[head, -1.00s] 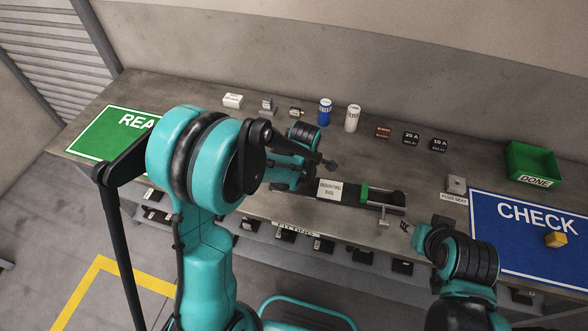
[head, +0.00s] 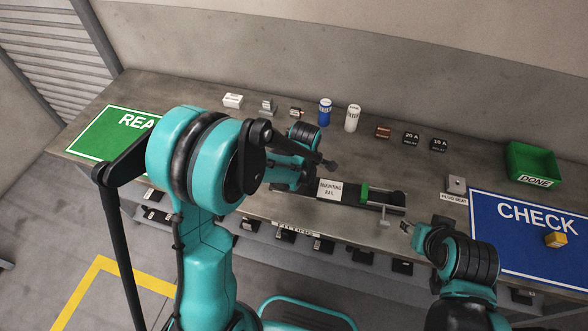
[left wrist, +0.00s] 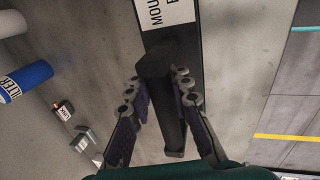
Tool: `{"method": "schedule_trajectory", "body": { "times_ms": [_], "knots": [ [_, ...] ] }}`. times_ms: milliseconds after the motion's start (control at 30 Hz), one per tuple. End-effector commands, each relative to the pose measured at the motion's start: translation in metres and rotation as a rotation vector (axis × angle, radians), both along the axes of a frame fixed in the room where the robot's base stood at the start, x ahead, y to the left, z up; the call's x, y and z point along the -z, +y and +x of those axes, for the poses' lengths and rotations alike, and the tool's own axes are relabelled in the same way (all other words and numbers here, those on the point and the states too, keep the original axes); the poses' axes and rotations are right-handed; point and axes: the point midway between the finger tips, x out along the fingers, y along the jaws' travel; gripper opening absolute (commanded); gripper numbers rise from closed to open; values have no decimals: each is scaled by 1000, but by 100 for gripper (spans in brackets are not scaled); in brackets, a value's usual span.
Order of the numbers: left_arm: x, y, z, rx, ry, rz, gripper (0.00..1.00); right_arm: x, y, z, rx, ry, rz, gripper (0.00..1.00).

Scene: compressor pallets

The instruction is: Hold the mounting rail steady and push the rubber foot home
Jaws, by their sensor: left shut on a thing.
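The mounting rail (head: 331,190) is a dark bar with a white label, lying along the bench near its front edge. It also shows in the left wrist view (left wrist: 163,58). A green block (head: 364,194) sits across it. A black piece (head: 397,198) at its right end may be the rubber foot; I cannot tell how far it is seated. My left gripper (left wrist: 158,88) has its fingers on both sides of the rail's left part, shut on it. My right gripper (head: 406,227) is apart from the rail, just below its right end; its jaws are too small to read.
A grey plug seat (head: 457,185), a blue CHECK mat (head: 520,248) with a yellow block (head: 555,239), and a green DONE bin (head: 532,162) are at the right. Filters (head: 352,118), relays (head: 411,139) and small parts line the back. A green mat (head: 105,140) lies at the left.

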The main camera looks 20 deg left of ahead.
Motion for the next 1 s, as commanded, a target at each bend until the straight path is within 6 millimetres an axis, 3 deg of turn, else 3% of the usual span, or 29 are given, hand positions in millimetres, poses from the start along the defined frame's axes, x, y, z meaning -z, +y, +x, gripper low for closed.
{"method": "schedule_trajectory", "body": {
  "times_ms": [400, 1000],
  "knots": [
    [0, -12, 1, 1, 0, -1, 0, 2, 0, 0, 0, 0, 0, 40],
    [1, -13, 0, 1, 1, -2, 0, 3, 0, 0, 0, 0, 0, 40]
  ]
}}
